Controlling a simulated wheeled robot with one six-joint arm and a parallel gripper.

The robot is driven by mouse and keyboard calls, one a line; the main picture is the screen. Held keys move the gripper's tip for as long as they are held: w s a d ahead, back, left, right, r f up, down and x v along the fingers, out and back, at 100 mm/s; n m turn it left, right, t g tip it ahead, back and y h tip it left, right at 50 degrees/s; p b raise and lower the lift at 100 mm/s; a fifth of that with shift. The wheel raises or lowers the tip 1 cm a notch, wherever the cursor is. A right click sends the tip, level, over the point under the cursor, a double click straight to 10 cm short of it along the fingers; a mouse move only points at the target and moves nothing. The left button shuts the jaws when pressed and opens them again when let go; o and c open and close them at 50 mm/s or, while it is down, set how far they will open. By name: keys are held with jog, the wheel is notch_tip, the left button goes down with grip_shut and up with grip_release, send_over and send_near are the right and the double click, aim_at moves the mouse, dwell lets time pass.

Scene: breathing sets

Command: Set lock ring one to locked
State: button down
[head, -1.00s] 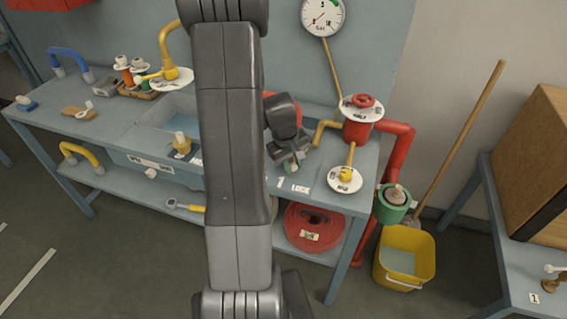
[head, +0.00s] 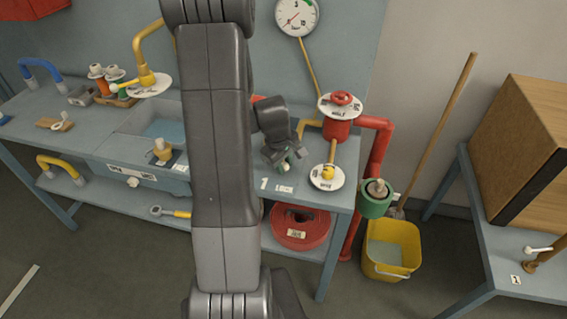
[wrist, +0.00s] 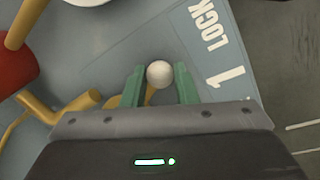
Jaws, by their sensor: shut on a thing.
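My gripper (wrist: 159,78) has its two green fingers on either side of a white ball knob (wrist: 160,73). I take this knob, with the brass-coloured lever (wrist: 151,94) under it, to be the handle of lock ring one. The gripper is shut on this handle. The printed label "1 LOCK" (wrist: 212,47) lies on the bench just right of the fingers in the wrist view. In the head view the label (head: 276,187) is just below the gripper (head: 284,161). The ring's body is mostly hidden by my gripper and arm.
A red valve (head: 337,128) with a white dial plate and a yellow lever with a dial plate (head: 327,177) stand close to the right of the gripper. A yellow bucket (head: 391,250) stands on the floor right of the bench.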

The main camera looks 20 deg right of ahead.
jog(key=c, duration=1.1)
grip_release()
jog(key=shift+c, duration=0.2)
notch_tip(320, 180, up, 14)
jog(key=s+a, duration=0.1)
jog(key=a, duration=0.1)
jog(key=shift+a+f, duration=0.2)
jog(key=shift+s, duration=0.1)
jog(key=f, duration=0.4)
jog(key=d+f, duration=0.1)
jog(key=f, duration=0.4)
jog(key=w+d+f, duration=0.1)
jog(key=f, duration=0.3)
jog(key=shift+w+d+f, duration=0.1)
jog(key=shift+d+f, duration=0.1)
jog(key=shift+f, duration=0.15)
jog(key=shift+r, duration=0.15)
